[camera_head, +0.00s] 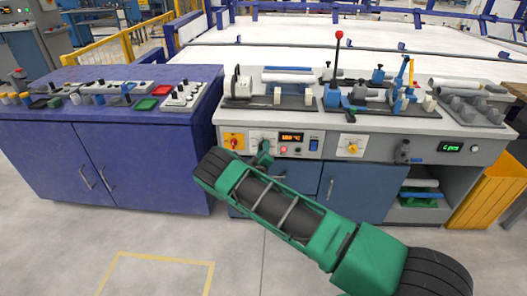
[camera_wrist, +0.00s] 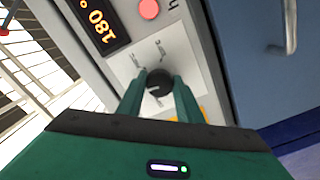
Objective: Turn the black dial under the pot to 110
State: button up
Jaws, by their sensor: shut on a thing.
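The black dial (camera_wrist: 158,80) is a small round knob on a pale plate with printed marks around it. My gripper (camera_wrist: 158,92) is shut on the dial, with one green finger on each side of it. In the head view my gripper (camera_head: 264,154) reaches the front panel of the grey bench from below and largely hides the dial. The orange display (camera_wrist: 101,20) beside the dial reads 180, turned sideways in the wrist view. The same display (camera_head: 291,137) shows right of my gripper in the head view. I see no pot.
A red-and-yellow rotary switch (camera_head: 234,141) is left of the dial, with a blue rocker switch (camera_head: 314,144) and a yellow knob (camera_head: 352,147) to the right. A purple cabinet (camera_head: 110,150) stands at the left. The floor in front is clear.

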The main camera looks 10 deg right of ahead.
jog(key=n, duration=1.2)
jog(key=shift+s+a+f+n, duration=0.1)
jog(key=shift+a+f+n, duration=0.1)
jog(key=shift+n, duration=0.2)
dwell(0.3)
jog(key=o, duration=0.8)
jog(key=shift+o, duration=1.1)
jog(key=shift+d+r, duration=0.1)
jog(key=shift+r, duration=0.05)
jog(key=v, duration=1)
jog(key=shift+s, duration=0.3)
